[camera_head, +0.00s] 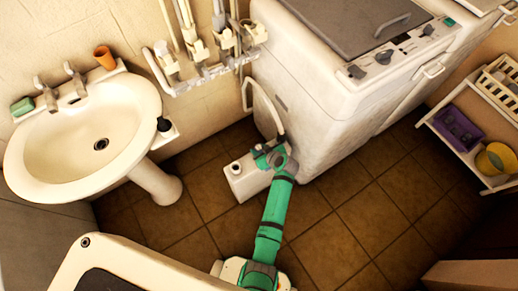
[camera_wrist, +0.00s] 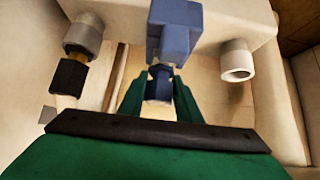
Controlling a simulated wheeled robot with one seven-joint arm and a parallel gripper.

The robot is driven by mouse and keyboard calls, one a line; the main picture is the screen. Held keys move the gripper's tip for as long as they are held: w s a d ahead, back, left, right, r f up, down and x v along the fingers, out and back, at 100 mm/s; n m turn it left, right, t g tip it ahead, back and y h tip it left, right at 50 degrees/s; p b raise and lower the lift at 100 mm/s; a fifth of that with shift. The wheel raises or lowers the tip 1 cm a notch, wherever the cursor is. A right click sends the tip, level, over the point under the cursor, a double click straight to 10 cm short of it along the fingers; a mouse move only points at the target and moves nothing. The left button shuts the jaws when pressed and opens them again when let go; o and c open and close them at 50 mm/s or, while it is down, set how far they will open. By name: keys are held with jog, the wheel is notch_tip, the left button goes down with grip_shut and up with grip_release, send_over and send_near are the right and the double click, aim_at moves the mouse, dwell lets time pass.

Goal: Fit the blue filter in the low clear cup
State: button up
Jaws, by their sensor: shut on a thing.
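My gripper (camera_wrist: 164,80) is shut on a blue part, taken to be the blue filter (camera_wrist: 160,86), whose narrow lower end sits between the two green fingers. A wider blue block (camera_wrist: 174,30) stands directly beyond it against a white housing; I cannot tell whether the two are one piece. In the head view my gripper (camera_head: 268,154) is low, at the top of a white box (camera_head: 247,180) near the floor. The filter is not clear there. I cannot make out a clear cup in either view.
In the wrist view, a grey fitting with a black-and-brass connector (camera_wrist: 70,74) is left and an open white port (camera_wrist: 237,62) is right. The head view shows a washbasin (camera_head: 85,135), a white washing machine (camera_head: 340,90), a shelf (camera_head: 480,135) and bare floor tiles (camera_head: 340,245).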

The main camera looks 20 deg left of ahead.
jog(key=shift+f, duration=0.25)
jog(key=o, duration=0.9)
jog(key=shift+v, duration=5.45)
